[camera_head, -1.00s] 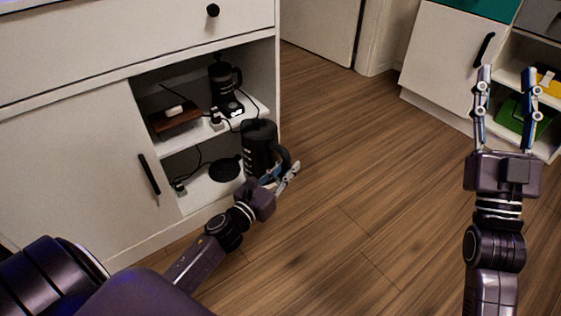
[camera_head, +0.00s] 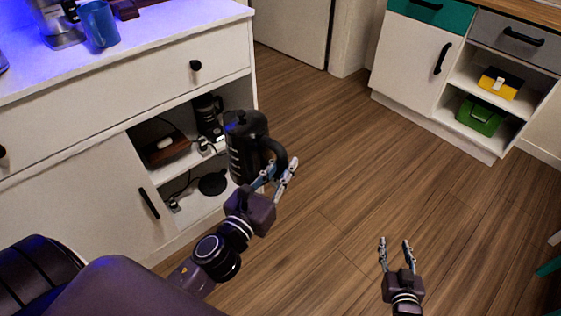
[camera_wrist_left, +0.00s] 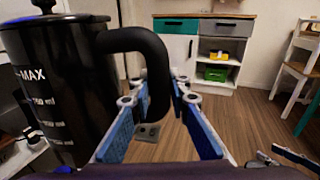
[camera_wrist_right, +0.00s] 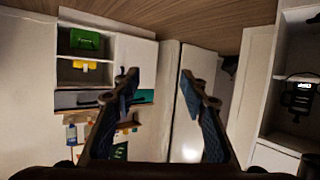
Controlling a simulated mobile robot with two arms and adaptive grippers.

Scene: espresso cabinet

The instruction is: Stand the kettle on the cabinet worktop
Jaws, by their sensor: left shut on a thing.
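The black kettle (camera_head: 247,152), with white level marks, hangs upright in front of the open cabinet bay. My left gripper (camera_head: 276,178) is shut on its handle. In the left wrist view the kettle (camera_wrist_left: 62,85) fills the left side, and its handle (camera_wrist_left: 157,75) passes between the fingers. The cabinet worktop (camera_head: 150,42) is the white top surface at upper left, higher than the kettle. My right gripper (camera_head: 396,245) is open and empty over the floor, well right of the kettle; its spread fingers also show in the right wrist view (camera_wrist_right: 158,85).
A blue cup (camera_head: 98,24) and a metallic machine (camera_head: 58,22) stand on the worktop's far part. Its front right part looks clear. A black appliance (camera_head: 207,112) sits on the inner shelf, and a black disc (camera_head: 213,183) lies below. Open floor lies right.

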